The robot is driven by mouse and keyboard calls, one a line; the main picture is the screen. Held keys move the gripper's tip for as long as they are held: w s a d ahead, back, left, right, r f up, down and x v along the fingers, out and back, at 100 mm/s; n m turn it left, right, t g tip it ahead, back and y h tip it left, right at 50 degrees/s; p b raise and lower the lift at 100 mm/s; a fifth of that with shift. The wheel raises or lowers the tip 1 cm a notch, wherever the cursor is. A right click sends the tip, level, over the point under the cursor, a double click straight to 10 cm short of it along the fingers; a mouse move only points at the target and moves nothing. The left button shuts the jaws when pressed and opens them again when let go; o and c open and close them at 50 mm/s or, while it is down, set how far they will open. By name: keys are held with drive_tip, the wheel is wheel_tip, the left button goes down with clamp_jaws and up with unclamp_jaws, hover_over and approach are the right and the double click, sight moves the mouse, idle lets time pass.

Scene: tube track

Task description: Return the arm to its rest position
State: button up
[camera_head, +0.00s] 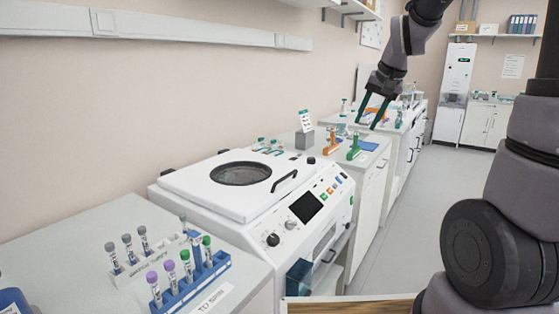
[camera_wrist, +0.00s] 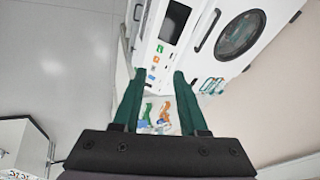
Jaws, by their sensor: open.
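My gripper (camera_head: 372,110) hangs in the air in the upper middle right of the head view, above the far counter. Its two green fingers are apart with nothing between them. In the wrist view the open fingers (camera_wrist: 154,92) reach up from the bottom, with the white centrifuge (camera_wrist: 205,45) beyond them. My arm comes in from the right of the head view, and its upper part is out of the picture.
A white centrifuge (camera_head: 240,207) stands on the left counter. A blue rack (camera_head: 197,284) with capped tubes is in front. Orange (camera_head: 332,142) and green (camera_head: 354,148) holders stand on the far counter. The floor (camera_head: 415,220) to the right is clear.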

drive_tip(key=s+r+t, duration=0.1)
drive_tip(key=s+r, duration=0.2)
drive_tip(key=s, duration=0.7)
drive_tip(key=s+r+t, duration=0.1)
drive_tip(key=s+r, duration=0.3)
drive_tip(key=s, duration=0.6)
drive_tip(key=shift+s+d+n, duration=0.3)
drive_tip(key=shift+d, duration=0.1)
